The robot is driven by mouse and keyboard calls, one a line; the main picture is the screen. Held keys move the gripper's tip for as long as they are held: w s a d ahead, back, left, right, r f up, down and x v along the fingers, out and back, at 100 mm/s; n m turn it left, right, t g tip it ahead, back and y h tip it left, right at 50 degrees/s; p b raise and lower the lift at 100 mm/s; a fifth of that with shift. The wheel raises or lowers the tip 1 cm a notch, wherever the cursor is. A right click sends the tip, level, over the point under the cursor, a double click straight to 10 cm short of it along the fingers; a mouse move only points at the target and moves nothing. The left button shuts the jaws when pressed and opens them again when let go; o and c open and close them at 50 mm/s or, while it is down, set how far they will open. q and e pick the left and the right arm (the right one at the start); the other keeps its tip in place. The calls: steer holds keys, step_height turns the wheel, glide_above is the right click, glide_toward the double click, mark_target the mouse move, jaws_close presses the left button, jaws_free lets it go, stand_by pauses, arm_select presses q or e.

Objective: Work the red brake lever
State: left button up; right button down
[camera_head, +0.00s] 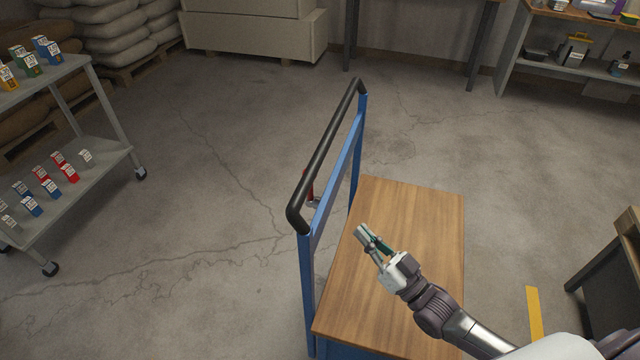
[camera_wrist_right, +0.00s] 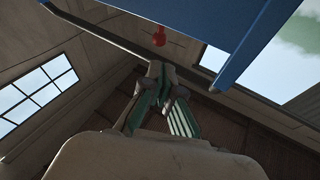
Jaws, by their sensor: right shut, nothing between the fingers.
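The red brake lever (camera_head: 309,186) shows on the far side of the blue trolley frame, below the black handlebar (camera_head: 326,155). Part of it is hidden behind the frame. In the right wrist view a red knob (camera_wrist_right: 159,37) stands out against the blue frame (camera_wrist_right: 185,18), beyond my fingertips. My right gripper (camera_head: 363,236) is shut and empty. It is above the wooden deck (camera_head: 410,215) of the trolley, to the right of the lever and apart from it. Its closed fingers (camera_wrist_right: 155,72) also show in the wrist view. My left gripper is in neither view.
A grey wheeled shelf cart (camera_head: 80,195) with small coloured boxes stands at the left. Sacks and a large pale crate (camera_head: 255,32) are at the back. A dark bench (camera_head: 610,255) stands at the right. The floor left of the trolley is clear.

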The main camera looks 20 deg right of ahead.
steer(key=shift+w, duration=0.1)
steer(key=p+x, duration=0.3)
steer(key=x, duration=1.1)
steer(key=shift+r+p, duration=0.25)
steer(key=shift+p, duration=0.25)
steer(key=shift+w+a+n+g+h+p, duration=0.15)
steer(key=shift+w+a+n+g+p, duration=0.15)
steer(key=shift+w+a+g+p, duration=0.35)
steer(key=shift+w+a+n+g+h+p, duration=0.2)
steer(key=shift+w+a+n+p, duration=0.15)
steer(key=shift+a, duration=0.5)
steer(key=shift+w+a+n+g+h+p, duration=0.15)
steer(key=shift+w+a+n+g+p, duration=0.1)
steer(key=shift+w+a+g+p, duration=0.35)
steer(key=shift+s+a, duration=0.1)
steer(key=shift+a, duration=0.05)
steer(key=shift+s, duration=0.1)
